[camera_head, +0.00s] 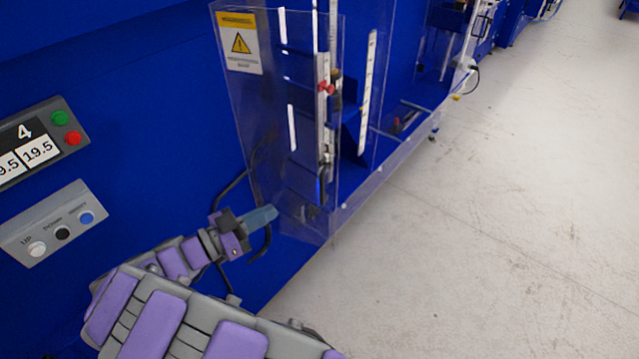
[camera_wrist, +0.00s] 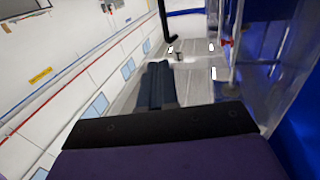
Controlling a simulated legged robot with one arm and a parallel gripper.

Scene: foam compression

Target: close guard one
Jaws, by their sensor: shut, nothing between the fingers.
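The guard is a clear panel (camera_head: 262,110) with a yellow warning label (camera_head: 241,43) at its top left. It stands upright at the front of the blue machine, angled to the bay behind it. My gripper (camera_head: 266,216) is shut and empty at the panel's lower left edge. I cannot tell whether it touches the panel. A bent black bar (camera_head: 236,186), perhaps the guard's handle, shows just above and below my gripper. In the wrist view the shut fingers (camera_wrist: 158,84) point ahead, with a black bar (camera_wrist: 164,24) beyond them.
A control box (camera_head: 54,222) with UP and DOWN buttons and a display panel (camera_head: 38,142) reading 4 and 19.5 are on the blue machine at left. Rulers with red clamps (camera_head: 326,88) stand behind the clear panel. The grey floor (camera_head: 480,240) at right is clear.

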